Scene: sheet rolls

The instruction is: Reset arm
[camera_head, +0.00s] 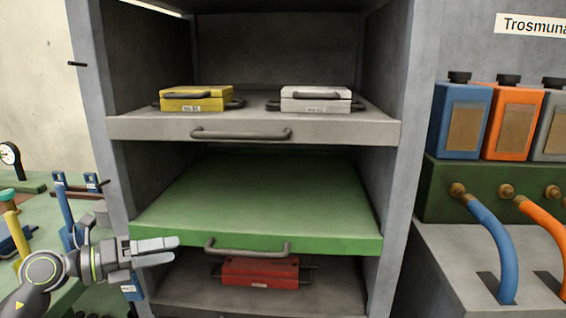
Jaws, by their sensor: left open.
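My left gripper (166,251) comes in from the lower left and points right. Its jaws are open, and nothing shows between them. It is in front of the left side of a grey cabinet, near the left front corner of a green drawer shelf (265,200). From this view I cannot tell whether it touches the cabinet. The green shelf is bare and has a dark handle (248,247) on its front. My right gripper is not in view.
A grey shelf (350,128) above holds a yellow case (196,100) and a white case (315,101). A red case (260,272) lies on the bottom shelf. Blue (460,118) and orange (512,122) canisters with hoses stand right. Tools clutter the left bench (40,225).

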